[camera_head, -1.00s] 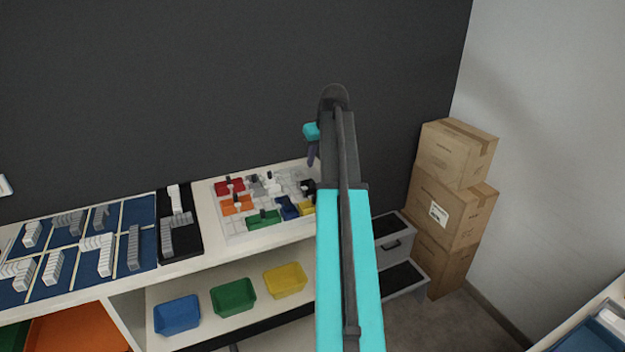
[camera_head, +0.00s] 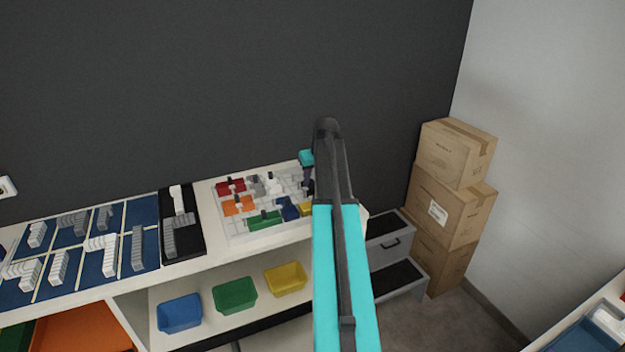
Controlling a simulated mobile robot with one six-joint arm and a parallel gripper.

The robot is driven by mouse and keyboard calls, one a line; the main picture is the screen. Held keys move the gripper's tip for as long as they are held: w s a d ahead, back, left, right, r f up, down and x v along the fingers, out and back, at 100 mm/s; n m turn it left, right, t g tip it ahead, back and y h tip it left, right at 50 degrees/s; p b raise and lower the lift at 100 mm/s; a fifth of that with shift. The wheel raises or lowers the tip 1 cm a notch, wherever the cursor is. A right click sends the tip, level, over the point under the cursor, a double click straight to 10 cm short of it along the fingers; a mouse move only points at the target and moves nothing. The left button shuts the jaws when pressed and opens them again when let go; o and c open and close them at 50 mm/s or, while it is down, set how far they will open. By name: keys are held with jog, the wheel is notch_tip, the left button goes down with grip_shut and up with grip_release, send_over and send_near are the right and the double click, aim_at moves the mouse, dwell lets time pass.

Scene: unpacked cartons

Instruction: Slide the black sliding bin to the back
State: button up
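A white grid board (camera_head: 237,237) on the shelf top carries small sliding bins in several colours, each with an upright knob. The black bin sits near the board's right end. My arm and the dark end of my gripper (camera_head: 308,180) cover most or all of it, and I cannot separate its dark shape from the gripper. My gripper points down right over that spot. Whether it touches the black bin, and whether its fingers are open or shut, I cannot tell.
Neighbouring bins are red (camera_head: 231,187), orange (camera_head: 237,205), green (camera_head: 264,220), blue (camera_head: 289,208) and yellow (camera_head: 306,209). A black tray (camera_head: 181,246) with grey parts lies left of the board. The dark wall stands close behind. Cartons (camera_head: 447,215) are stacked at right.

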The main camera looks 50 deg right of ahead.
jog(key=shift+w+f, duration=0.2)
jog(key=shift+f, duration=0.25)
jog(key=shift+c, duration=0.4)
grip_shut()
jog(key=shift+w, duration=0.1)
jog(key=shift+w+d+b, duration=0.3)
jog(key=shift+w+d, duration=0.45)
jog(key=shift+w, duration=1.1)
jog(key=shift+w+d+b, duration=0.25)
jog(key=shift+w+d, duration=0.5)
jog(key=shift+w, duration=1.05)
jog(key=shift+w+d+b, duration=0.3)
jog(key=shift+w+d, duration=0.45)
jog(key=shift+w, duration=1.1)
jog(key=shift+w+r, duration=0.15)
jog(key=shift+w, duration=0.05)
